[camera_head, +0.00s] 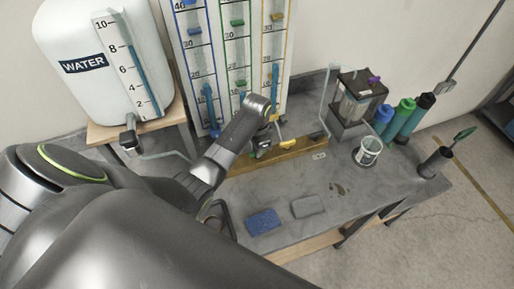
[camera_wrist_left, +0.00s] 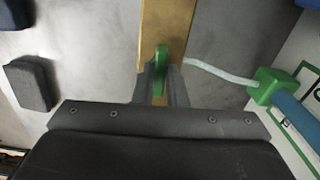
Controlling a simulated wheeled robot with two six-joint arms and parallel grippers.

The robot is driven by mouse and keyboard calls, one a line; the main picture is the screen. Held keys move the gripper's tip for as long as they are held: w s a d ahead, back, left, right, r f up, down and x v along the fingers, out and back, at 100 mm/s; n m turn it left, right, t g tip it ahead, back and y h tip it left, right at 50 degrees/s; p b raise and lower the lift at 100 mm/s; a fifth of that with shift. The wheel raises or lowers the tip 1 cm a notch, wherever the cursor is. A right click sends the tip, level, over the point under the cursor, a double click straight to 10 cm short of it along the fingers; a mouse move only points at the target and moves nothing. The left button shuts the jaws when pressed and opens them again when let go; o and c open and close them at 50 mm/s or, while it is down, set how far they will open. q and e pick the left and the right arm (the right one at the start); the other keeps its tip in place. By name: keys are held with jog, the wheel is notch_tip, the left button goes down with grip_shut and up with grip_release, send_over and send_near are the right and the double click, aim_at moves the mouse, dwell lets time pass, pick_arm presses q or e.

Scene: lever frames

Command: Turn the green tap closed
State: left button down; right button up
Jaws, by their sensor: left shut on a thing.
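The green tap (camera_wrist_left: 161,58) shows in the left wrist view as a green lever over a wooden rail (camera_wrist_left: 178,14). My left gripper (camera_wrist_left: 160,88) is shut on this lever, with one dark finger on each side of it. The lever lies roughly in line with the rail in that view. In the head view my left gripper (camera_head: 262,140) is at the rail below the gauge panel, and mostly hides the green tap. My right gripper is not in view.
A yellow tap (camera_head: 289,144) is on the rail, right of my gripper. Behind stand the gauge panel (camera_head: 213,50) and a white water tank (camera_head: 95,55). A blue sponge (camera_head: 264,222) and a grey one (camera_head: 308,206) lie in front. A cup (camera_head: 368,152) stands at right.

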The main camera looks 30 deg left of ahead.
pick_arm(q)
jog(key=shift+d+m, duration=0.1)
jog(key=shift+m, duration=0.3)
jog(key=c, duration=1.5)
grip_release()
jog(key=shift+w, duration=0.1)
jog(key=shift+o, duration=0.2)
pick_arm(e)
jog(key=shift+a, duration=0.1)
